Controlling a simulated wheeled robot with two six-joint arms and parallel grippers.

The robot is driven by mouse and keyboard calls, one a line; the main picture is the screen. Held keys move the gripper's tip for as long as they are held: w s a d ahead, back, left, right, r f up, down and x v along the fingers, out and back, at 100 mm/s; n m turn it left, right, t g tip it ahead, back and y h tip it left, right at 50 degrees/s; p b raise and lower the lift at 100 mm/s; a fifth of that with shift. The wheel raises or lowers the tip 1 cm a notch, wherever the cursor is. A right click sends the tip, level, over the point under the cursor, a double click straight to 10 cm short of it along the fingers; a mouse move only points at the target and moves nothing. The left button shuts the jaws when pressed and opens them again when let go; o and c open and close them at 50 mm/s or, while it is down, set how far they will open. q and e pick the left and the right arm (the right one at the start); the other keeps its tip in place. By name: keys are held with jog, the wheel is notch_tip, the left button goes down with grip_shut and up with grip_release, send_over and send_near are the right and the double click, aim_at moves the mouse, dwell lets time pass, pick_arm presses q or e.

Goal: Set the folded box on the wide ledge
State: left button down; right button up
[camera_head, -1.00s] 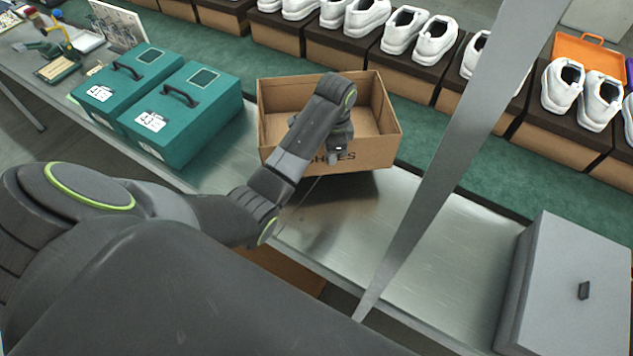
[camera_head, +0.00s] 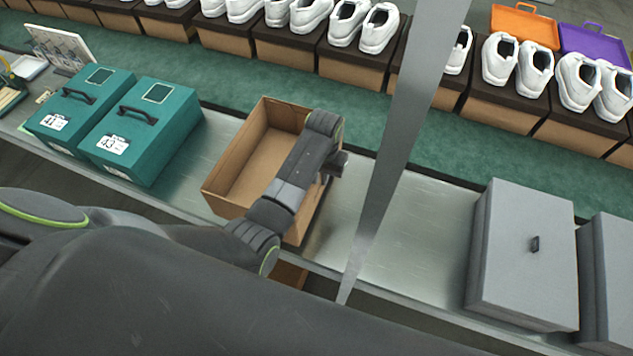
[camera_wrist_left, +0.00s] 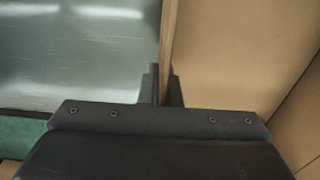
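The folded box (camera_head: 236,172) is an open, empty-looking brown cardboard box, over the metal ledge (camera_head: 420,235) in the head view. It sits at an angle, right of the teal boxes. I cannot tell whether its bottom touches the metal. My left gripper (camera_wrist_left: 163,88) has its fingers on both sides of the box's upright wall (camera_wrist_left: 168,38) in the left wrist view, shut on it. In the head view my left wrist covers the box's right side, and the fingertips are hidden. My right gripper is not in view.
Teal boxes (camera_head: 140,140) with handles stand left of the box. Grey boxes (camera_head: 520,250) stand at the right. The metal between is clear, crossed in view by a grey strip (camera_head: 400,130). Behind runs a green belt (camera_head: 440,150), then white shoes (camera_head: 378,27) on brown boxes.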

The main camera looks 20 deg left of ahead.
aim_at(322, 192)
pick_arm(q)
jog(key=shift+f, duration=2.3)
jog(key=shift+f, duration=0.15)
jog(key=c, duration=1.6)
grip_release()
jog(key=shift+c, duration=0.2)
notch_tip(322, 192, up, 12)
jog(key=shift+r, duration=0.2)
